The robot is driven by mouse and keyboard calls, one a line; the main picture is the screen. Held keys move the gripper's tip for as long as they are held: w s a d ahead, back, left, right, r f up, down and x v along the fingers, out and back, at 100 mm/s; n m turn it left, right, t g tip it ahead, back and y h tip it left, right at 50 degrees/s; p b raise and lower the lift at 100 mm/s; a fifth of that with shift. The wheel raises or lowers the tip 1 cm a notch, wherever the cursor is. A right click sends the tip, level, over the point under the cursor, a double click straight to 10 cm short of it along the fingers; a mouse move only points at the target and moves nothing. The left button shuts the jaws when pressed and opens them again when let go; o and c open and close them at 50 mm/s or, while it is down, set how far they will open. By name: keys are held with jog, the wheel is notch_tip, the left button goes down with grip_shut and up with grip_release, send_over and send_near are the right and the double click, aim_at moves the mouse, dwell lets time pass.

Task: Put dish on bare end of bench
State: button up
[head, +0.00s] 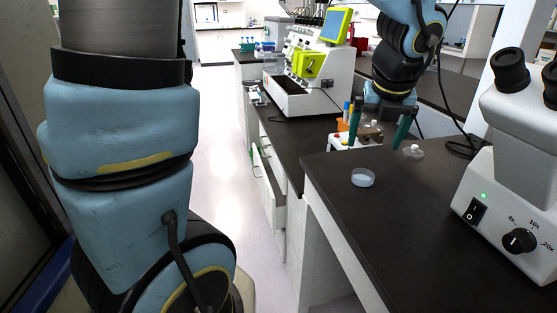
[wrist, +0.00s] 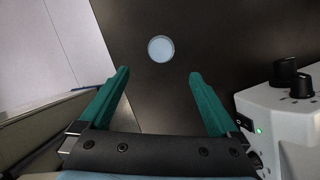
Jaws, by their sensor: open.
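A small round pale-blue, translucent dish (head: 362,178) sits flat on the dark bench top (head: 345,225), left of the microscope. It also shows in the wrist view (wrist: 160,49), beyond and roughly centred between the fingertips. My gripper (head: 376,146) hangs above the bench with its two green fingers pointing down and spread wide. In the wrist view my gripper (wrist: 160,74) is open, with nothing between its fingers. The dish is apart from both fingers.
A white microscope (head: 510,190) stands on the right of the bench. A small clear item with a white knob (head: 413,152) lies behind the dish. A white machine with a green screen (head: 310,75) stands farther back. The bench front is clear.

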jog(key=a+f+m+g, duration=0.1)
jog(key=a+f+m, duration=0.2)
jog(key=a+m, duration=0.6)
jog(key=a+f+m, duration=0.2)
jog(key=a+m, duration=0.8)
jog(key=m, duration=0.4)
jog(key=w+a+f+m+g, duration=0.1)
jog(key=a+f+m, duration=0.2)
jog(key=a+m, duration=0.7)
jog(key=shift+f+m+g+y, duration=0.3)
jog(key=shift+f+m+y, duration=0.1)
jog(key=shift+m, duration=0.3)
jog(key=shift+c, duration=0.3)
